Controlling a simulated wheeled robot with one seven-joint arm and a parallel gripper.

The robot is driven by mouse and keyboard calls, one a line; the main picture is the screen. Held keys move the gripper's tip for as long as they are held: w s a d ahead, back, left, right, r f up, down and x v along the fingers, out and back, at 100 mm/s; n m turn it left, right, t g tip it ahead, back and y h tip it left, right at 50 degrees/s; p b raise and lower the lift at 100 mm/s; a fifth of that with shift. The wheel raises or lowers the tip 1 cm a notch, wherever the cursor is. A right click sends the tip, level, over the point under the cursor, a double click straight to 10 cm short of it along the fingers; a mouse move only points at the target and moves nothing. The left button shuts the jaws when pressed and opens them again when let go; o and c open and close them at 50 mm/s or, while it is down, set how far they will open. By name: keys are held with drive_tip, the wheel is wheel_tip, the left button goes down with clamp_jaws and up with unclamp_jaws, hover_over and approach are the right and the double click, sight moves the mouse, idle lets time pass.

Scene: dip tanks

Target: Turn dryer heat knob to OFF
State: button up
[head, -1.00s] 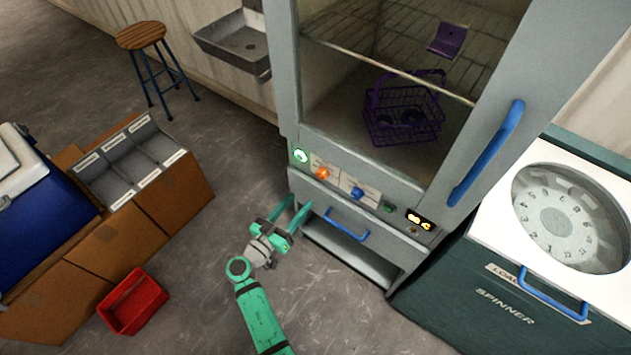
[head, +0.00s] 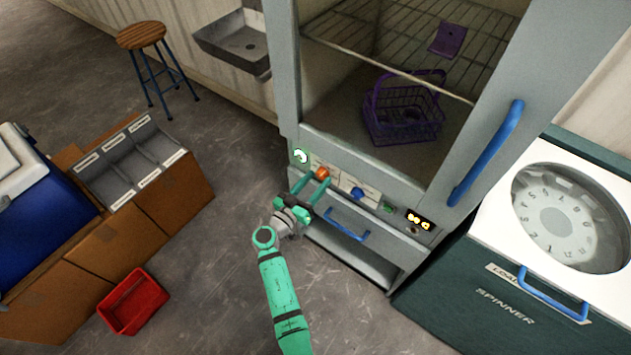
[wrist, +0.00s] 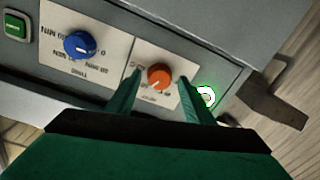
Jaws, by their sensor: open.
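The orange knob (head: 322,173) is on the dryer's front panel, left of the blue knob (head: 357,193). In the wrist view the orange knob (wrist: 160,76) sits between the tips of my two green fingers, with a gap on each side. The small lettering around it is too blurred to read, so I cannot tell its setting. My gripper (head: 316,186) is open at the panel, its fingers either side of the orange knob; the wrist view shows it too (wrist: 157,82). The blue knob (wrist: 81,45) is outside the fingers in the wrist view.
A round lit dial (head: 301,156) is left of the orange knob. A green button (head: 389,208) and lit display (head: 420,219) are to the right. A blue drawer handle (head: 347,225) lies below. A purple basket (head: 403,128) is inside the dryer.

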drive_tip(key=shift+c, duration=0.5)
drive_tip(key=c, duration=0.9)
drive_tip(key=shift+c, duration=0.2)
